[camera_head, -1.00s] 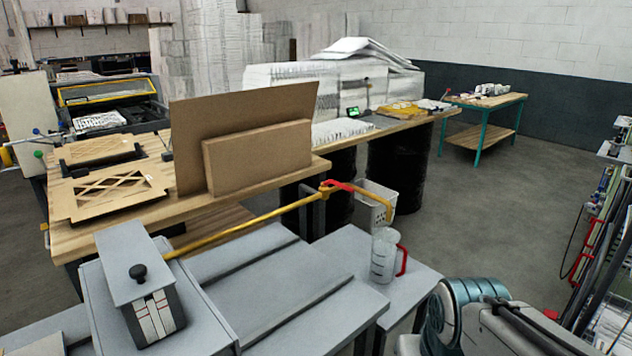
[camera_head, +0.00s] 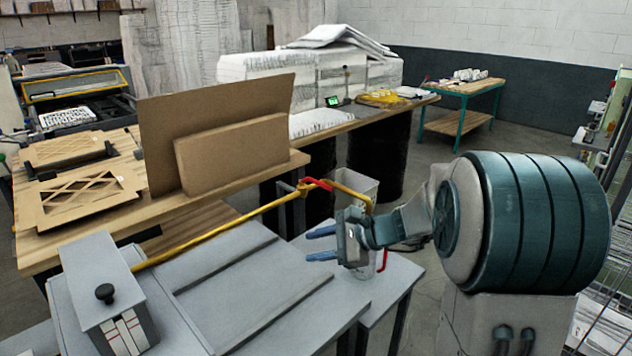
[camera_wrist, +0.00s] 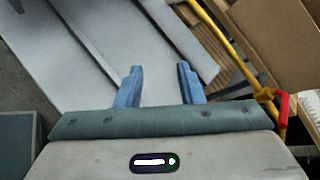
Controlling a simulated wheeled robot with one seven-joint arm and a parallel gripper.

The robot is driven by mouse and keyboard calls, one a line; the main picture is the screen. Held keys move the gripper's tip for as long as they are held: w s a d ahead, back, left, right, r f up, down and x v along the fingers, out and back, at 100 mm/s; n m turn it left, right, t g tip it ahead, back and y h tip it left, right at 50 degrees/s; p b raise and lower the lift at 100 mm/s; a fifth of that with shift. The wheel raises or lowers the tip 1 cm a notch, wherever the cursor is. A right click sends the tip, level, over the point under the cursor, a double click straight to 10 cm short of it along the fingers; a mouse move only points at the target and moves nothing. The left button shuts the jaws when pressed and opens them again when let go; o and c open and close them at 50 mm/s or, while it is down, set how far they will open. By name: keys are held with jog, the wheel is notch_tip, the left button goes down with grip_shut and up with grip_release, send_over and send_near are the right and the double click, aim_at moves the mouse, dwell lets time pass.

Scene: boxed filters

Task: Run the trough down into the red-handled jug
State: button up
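A grey box (camera_head: 100,275) with a black knob and striped front, perhaps the trough, stands at lower left in the head view. A yellow pipe (camera_head: 215,232) runs from beside it to a red lever (camera_head: 318,184), then curves downward. The lever also shows at the right of the wrist view (camera_wrist: 282,105). The clear jug's red handle (camera_head: 383,262) shows behind my gripper (camera_head: 321,244), which hides most of the jug. My gripper is open, its blue fingers apart and empty, above the grey bench and below the lever in the picture. The wrist view shows the empty gap (camera_wrist: 159,69).
A grey bench (camera_head: 245,285) with raised strips lies under the pipe. A white bin (camera_head: 358,187) stands behind the pipe's end. A cardboard sheet (camera_head: 215,115) and brown box (camera_head: 232,155) stand on the wooden table behind.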

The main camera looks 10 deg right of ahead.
jog(key=w+d+m+t, duration=0.4)
jog(key=w+d+m, duration=0.1)
jog(key=w, duration=0.3)
jog(key=m+t+p, duration=0.1)
jog(key=m+t, duration=0.4)
jog(key=m, duration=0.1)
send_near(310, 179)
jog(key=shift+h, duration=0.3)
jog(key=p+x, duration=0.3)
jog(key=x, duration=0.3)
jog(key=shift+w+d, duration=0.1)
jog(key=shift+d, duration=0.1)
grip_shut()
